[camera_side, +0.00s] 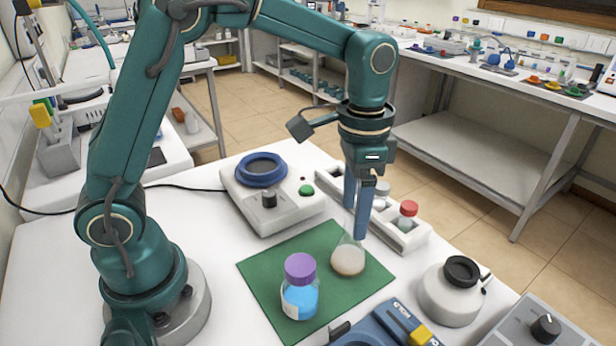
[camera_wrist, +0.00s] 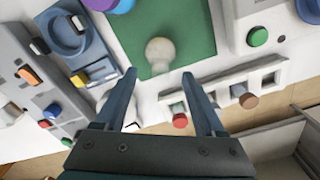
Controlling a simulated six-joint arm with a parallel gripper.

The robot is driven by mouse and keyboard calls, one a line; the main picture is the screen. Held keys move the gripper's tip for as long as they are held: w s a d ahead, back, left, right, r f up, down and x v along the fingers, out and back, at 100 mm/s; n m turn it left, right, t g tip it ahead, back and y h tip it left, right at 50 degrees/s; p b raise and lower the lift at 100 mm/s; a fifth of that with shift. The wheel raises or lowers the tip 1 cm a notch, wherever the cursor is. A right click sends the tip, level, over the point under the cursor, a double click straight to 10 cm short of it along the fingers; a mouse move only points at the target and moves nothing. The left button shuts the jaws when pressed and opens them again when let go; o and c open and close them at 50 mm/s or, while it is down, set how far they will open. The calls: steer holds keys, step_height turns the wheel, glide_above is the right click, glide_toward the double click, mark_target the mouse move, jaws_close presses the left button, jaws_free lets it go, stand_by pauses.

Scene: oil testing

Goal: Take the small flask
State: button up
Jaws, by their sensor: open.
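The small flask (camera_side: 348,259) is a clear conical flask with pale beige liquid, standing upright on the green mat (camera_side: 270,262). In the wrist view the flask (camera_wrist: 160,49) shows ahead of the fingertips, roughly centred between them, near the mat's edge. My gripper (camera_side: 357,221) points down at the flask's neck in the side view, with the fingers hiding part of the neck. In the wrist view my gripper (camera_wrist: 158,77) is open, its two fingers apart with nothing clamped. I cannot tell whether a finger touches the glass.
A bottle of blue liquid with a purple cap (camera_side: 300,287) stands on the mat, left of the flask. A white rack with a red-capped vial (camera_side: 407,214) is close on the right. A hotplate-like device (camera_side: 262,172) is behind; a white round vessel (camera_side: 452,292) is front right.

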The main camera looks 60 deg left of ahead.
mark_target(352, 224)
steer(key=shift+f, duration=1.65)
steer(key=shift+c, duration=0.3)
jaws_close()
